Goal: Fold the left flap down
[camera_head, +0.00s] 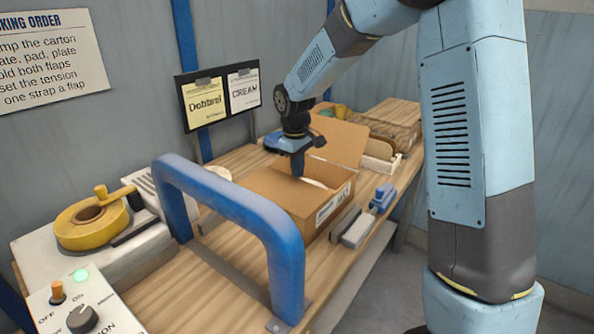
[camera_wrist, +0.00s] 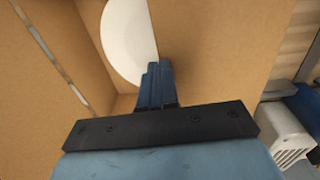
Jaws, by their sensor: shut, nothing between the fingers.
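The open cardboard carton (camera_head: 335,211) stands on the bench past the blue arch. A white plate (camera_head: 314,183) shows inside it as a thin strip; the wrist view shows part of the plate's round edge (camera_wrist: 122,40). One flap (camera_head: 342,138) stands up at the carton's far right side. A brown panel (camera_head: 268,188), seemingly the left flap, slopes or lies across the carton's left part; its exact angle is unclear. My gripper (camera_head: 298,168) is shut and empty, pointing down over the opening. In the wrist view, its fingertips (camera_wrist: 157,72) are beside a cardboard panel (camera_wrist: 215,45); contact is unclear.
A blue arch (camera_head: 228,205) spans the bench in front of the carton. A blue-handled tool (camera_head: 382,198) and a grey block (camera_head: 357,229) lie right of the carton, near the bench edge. A yellow reel (camera_head: 90,224) and a control box (camera_head: 75,305) sit at left.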

